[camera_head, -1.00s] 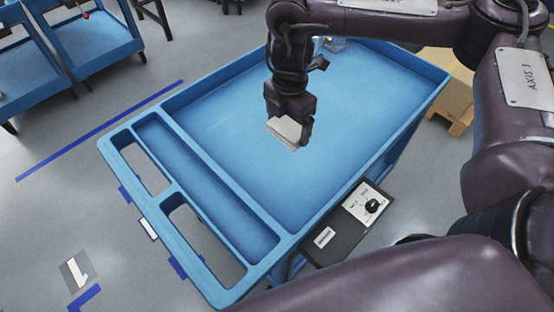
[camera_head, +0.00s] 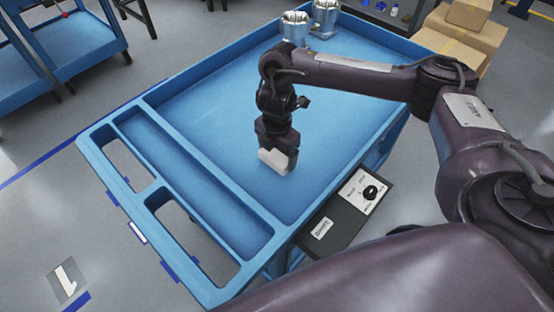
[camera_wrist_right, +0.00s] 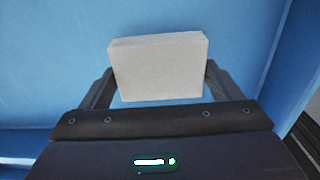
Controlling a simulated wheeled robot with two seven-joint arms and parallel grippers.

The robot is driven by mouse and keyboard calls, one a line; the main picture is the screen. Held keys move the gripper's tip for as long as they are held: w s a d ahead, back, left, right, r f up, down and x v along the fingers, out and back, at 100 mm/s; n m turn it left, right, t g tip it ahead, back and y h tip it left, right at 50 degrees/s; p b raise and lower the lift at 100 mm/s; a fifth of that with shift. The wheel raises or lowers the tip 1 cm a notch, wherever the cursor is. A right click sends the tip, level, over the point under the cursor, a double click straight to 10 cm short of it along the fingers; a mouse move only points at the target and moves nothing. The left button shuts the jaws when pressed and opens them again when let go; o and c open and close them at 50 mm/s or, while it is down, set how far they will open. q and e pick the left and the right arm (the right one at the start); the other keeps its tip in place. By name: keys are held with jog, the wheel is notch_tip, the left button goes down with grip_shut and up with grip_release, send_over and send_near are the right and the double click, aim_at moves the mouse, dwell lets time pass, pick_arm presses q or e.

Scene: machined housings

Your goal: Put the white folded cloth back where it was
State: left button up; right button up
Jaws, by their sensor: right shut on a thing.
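The white folded cloth (camera_head: 276,160) is between the fingers of my right gripper (camera_head: 278,154), low over the blue cart's tray (camera_head: 220,105) near its front side. I cannot tell whether the cloth touches the tray floor. In the right wrist view the cloth (camera_wrist_right: 158,68) is a pale block gripped at both sides by the fingers of my right gripper (camera_wrist_right: 158,90), with blue tray floor behind it. My left gripper is not in view.
Two shiny metal housings (camera_head: 296,27) (camera_head: 325,14) stand at the tray's far end. A black control box with a knob (camera_head: 352,205) is on the cart's near side. Cardboard boxes (camera_head: 462,42) are stacked beyond the cart. The tray's middle is clear.

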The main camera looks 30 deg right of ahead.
aim_at(277, 154)
notch_tip(277, 154, down, 3)
jog(key=shift+r+b, duration=0.1)
jog(key=shift+b, duration=0.3)
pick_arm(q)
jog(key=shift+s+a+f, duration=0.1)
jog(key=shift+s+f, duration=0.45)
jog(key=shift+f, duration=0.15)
pick_arm(e)
jog(key=o, duration=0.8)
pick_arm(q)
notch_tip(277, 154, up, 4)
jog(key=p, duration=0.4)
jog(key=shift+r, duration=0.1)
pick_arm(e)
notch_tip(277, 154, up, 12)
